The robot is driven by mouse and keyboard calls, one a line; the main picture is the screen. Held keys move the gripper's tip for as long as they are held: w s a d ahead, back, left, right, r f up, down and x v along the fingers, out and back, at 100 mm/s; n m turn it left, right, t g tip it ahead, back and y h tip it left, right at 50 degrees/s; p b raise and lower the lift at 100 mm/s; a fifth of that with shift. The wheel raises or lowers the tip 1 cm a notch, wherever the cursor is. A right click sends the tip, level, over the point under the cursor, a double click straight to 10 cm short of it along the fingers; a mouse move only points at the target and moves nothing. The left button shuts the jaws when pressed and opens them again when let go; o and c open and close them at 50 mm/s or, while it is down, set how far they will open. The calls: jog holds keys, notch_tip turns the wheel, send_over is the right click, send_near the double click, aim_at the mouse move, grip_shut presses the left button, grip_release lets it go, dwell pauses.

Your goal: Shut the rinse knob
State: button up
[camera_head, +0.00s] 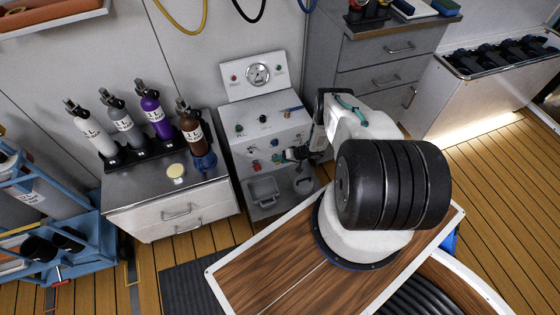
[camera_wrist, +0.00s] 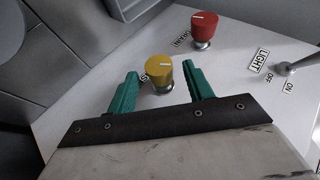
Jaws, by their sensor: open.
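My gripper (camera_wrist: 158,78) is open, with one green finger on each side of the yellow knob. I cannot tell whether either finger touches it. In the head view my gripper (camera_head: 284,156) is at the front of the panel (camera_head: 266,112), and the yellow knob cannot be made out there.
A red knob (camera_wrist: 204,26) stands beyond the right finger. A toggle switch (camera_wrist: 288,66) labelled LIGHT, with OFF and ON marks, is farther right. A gauge (camera_head: 258,74) tops the panel. Several bottles (camera_head: 155,112) stand on the counter to the left. Drawers (camera_head: 385,70) are to the right.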

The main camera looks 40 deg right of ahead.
jog(key=v, duration=0.7)
jog(key=shift+w, duration=0.1)
